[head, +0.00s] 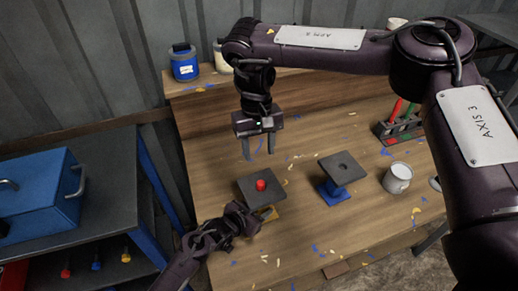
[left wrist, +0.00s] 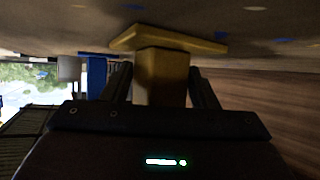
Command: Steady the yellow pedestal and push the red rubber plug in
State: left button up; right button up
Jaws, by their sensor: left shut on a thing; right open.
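The yellow pedestal (head: 267,213) stands on the wooden bench under a dark square top plate (head: 252,193); its yellow column (left wrist: 162,78) shows in the left wrist view. The red rubber plug (head: 261,185) sits upright on the middle of the plate; how deep it is seated I cannot tell. My left gripper (left wrist: 162,88) is shut on the yellow column, with one finger on each side; in the head view it is low at the plate's front left. My right gripper (head: 258,153) is open and empty, pointing down above and behind the plate, apart from the plug.
A rack with red and green tools (head: 400,127) is at the far right. Blue and cream cans stand on the back shelf. Small blue and yellow scraps litter the bench.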

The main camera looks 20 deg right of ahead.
pick_arm(q)
jog(key=o, duration=0.8)
jog(key=shift+o, duration=0.2)
jog(key=v, duration=1.1)
jog(key=shift+s+a+r, duration=0.1)
jog(key=shift+s+a, duration=0.05)
jog(key=shift+a, duration=0.05)
jog(key=shift+s+a+r, duration=0.1)
jog(key=shift+s+a, duration=0.05)
jog(key=shift+a, duration=0.05)
